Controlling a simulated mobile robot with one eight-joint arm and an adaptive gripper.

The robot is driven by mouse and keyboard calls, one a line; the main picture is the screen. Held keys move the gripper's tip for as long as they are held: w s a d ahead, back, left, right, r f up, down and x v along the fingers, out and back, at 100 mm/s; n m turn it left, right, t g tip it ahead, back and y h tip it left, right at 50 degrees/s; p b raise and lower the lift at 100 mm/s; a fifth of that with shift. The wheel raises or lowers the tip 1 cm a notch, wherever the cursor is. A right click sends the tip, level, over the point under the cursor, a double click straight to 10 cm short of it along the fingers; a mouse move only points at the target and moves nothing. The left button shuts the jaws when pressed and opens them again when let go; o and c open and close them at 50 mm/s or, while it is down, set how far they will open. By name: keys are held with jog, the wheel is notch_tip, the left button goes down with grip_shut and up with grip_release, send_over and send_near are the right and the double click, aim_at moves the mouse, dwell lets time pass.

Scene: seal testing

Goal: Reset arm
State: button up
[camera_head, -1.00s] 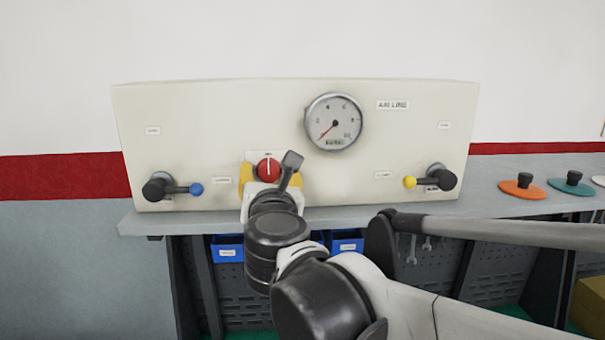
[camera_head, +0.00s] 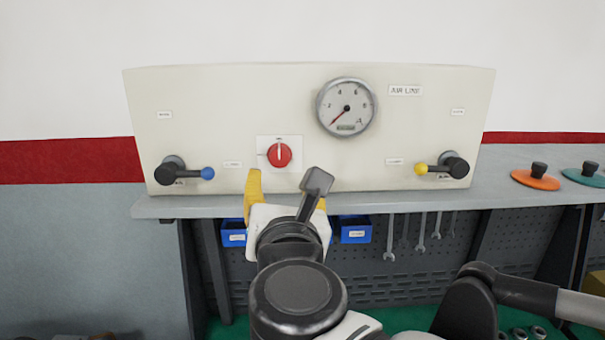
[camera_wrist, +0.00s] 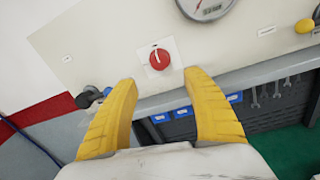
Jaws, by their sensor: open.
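My gripper (camera_head: 287,190) is in front of the cream air-line panel (camera_head: 225,110), low, near the shelf edge. Its two yellow fingers are spread with nothing between them in the wrist view (camera_wrist: 163,85). The red knob (camera_head: 279,155) on its white plate is just above and beyond the fingertips, apart from them. It also shows in the wrist view (camera_wrist: 159,59), upper middle. My arm reaches up from the bottom of the head view, and parts of the shelf are hidden behind it.
A round gauge (camera_head: 346,107) is on the panel. A blue-tipped lever (camera_head: 190,172) is at left and a yellow-tipped lever (camera_head: 440,167) at right. Orange (camera_head: 535,180) and green (camera_head: 583,177) discs lie on the grey shelf (camera_head: 400,197). Blue bins (camera_head: 354,230) and wrenches (camera_head: 420,232) hang below.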

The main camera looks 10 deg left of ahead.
jog(key=shift+s, duration=0.2)
jog(key=w+d+f+m+g+h+b, duration=0.1)
jog(key=d+f+m+g+h+b, duration=0.15)
jog(key=d+f+m+b, duration=0.8)
jog(key=d+f+m+g+h+b, duration=0.2)
jog(key=d+f+m+h+b, duration=0.3)
jog(key=d+f+m, duration=1)
jog(key=s+d+f+m+g+b, duration=0.1)
jog(key=s+d+f+m+b, duration=0.1)
jog(key=f, duration=0.8)
jog(key=s+d+f+m+g+y+b, duration=0.1)
jog(key=s+f+m+g+b, duration=0.1)
jog(key=s+f+m+b, duration=0.2)
jog(key=s+d+f+m+g+y+b, duration=0.1)
jog(key=f+m+b, duration=0.4)
jog(key=f, duration=1.1)
jog(key=s+d+g+b, duration=0.1)
jog(key=s+b, duration=0.1)
jog(key=b, duration=0.1)
jog(key=shift+s+d+m+b, duration=0.3)
jog(key=shift+s+m, duration=0.05)
